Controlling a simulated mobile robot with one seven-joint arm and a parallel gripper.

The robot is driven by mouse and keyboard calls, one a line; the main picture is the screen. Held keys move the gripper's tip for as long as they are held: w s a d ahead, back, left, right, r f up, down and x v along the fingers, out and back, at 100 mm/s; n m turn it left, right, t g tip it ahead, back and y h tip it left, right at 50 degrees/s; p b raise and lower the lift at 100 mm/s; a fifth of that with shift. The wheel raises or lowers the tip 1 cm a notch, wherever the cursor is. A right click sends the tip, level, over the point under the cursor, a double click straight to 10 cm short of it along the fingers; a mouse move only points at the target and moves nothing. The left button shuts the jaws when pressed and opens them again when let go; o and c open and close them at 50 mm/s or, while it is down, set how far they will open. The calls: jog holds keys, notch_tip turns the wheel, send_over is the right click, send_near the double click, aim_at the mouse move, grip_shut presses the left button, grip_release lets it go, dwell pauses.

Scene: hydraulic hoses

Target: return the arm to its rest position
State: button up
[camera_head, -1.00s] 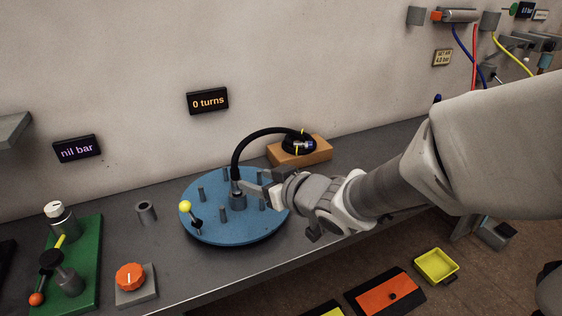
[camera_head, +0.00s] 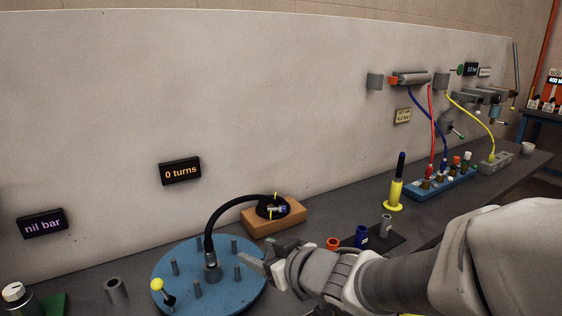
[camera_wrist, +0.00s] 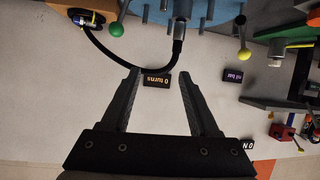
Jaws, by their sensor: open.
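My gripper (camera_head: 246,262) is at the right side of the blue round plate in the head view, to the right of the black hose's lower end. In the wrist view my gripper (camera_wrist: 160,76) is open, with nothing between its two fingers. The black hose (camera_head: 224,207) stands upright by its grey fitting (camera_head: 212,266) near the plate's middle and arches to a coil on an orange-brown block. In the wrist view the hose (camera_wrist: 178,52) and its fitting lie beyond the fingertips, apart from them. My arm reaches in from the lower right.
The blue plate (camera_head: 178,298) carries several grey pegs and a yellow-knobbed handle (camera_head: 157,285). The orange-brown block (camera_head: 292,217) stands behind my wrist. Orange and blue fittings (camera_head: 361,237) and a yellow-based post (camera_head: 394,195) stand behind my arm. The space above the bench's left part is clear.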

jog(key=s+d+r+m+h+p, duration=0.1)
jog(key=d+r+m+h+p, duration=0.2)
jog(key=d, duration=0.5)
jog(key=s+d+r+m+h, duration=0.1)
jog(key=d+r+m+h, duration=0.3)
jog(key=d, duration=0.4)
jog(key=s+d+r+g+p, duration=0.1)
jog(key=s+g, duration=0.1)
jog(key=s, duration=0.5)
jog(key=s+d+r+m+g+h+p, duration=0.1)
jog(key=s+g+p, duration=0.1)
jog(key=s, duration=0.5)
jog(key=shift+s+g, duration=0.2)
jog(key=shift+g, duration=0.2)
jog(key=shift+d, duration=0.1)
